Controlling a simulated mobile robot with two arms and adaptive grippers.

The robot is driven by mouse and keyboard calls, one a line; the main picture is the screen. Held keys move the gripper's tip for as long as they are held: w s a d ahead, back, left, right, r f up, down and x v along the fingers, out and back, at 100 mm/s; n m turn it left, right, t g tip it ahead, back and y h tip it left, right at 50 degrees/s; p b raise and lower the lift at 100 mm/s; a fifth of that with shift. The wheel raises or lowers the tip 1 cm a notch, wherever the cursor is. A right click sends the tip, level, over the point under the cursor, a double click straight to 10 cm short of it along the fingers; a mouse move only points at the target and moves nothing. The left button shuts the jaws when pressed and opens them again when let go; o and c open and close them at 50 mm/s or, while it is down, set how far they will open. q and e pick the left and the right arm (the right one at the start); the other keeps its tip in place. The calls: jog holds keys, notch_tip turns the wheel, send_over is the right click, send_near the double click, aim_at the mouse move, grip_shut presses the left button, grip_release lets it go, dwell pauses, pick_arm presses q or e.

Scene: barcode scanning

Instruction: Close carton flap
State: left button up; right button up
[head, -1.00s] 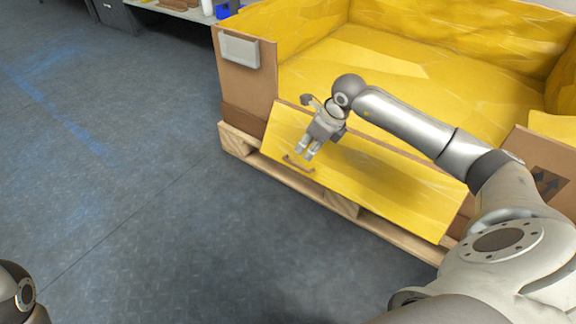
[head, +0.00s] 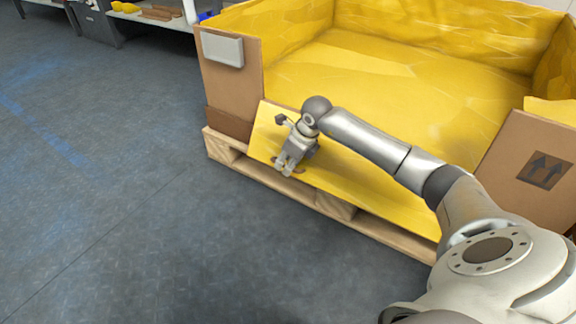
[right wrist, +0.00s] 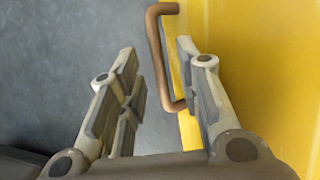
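The carton (head: 228,90) is a large brown box lined in yellow. Its front flap (head: 360,195) hangs folded outward and down, with its yellow inner face up. A small brown handle (right wrist: 159,60) is at the flap's outer edge near the left end. My right gripper (head: 286,170) is at this handle, covering part of it in the head view. In the right wrist view my right gripper (right wrist: 155,85) is open, with the handle between its spread fingers. Neither finger is visibly clamped on it. My left gripper is out of view.
The carton stands on a wooden pallet (head: 225,150) that sticks out below the flap. Brown side panels flank the front opening, the right one (head: 530,160) marked with arrows. A shelf (head: 150,18) stands at the back left. The grey floor at left is clear.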

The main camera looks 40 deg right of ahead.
jog(key=shift+f, duration=0.1)
grip_shut()
jog(key=shift+a, duration=0.1)
dwell(0.4)
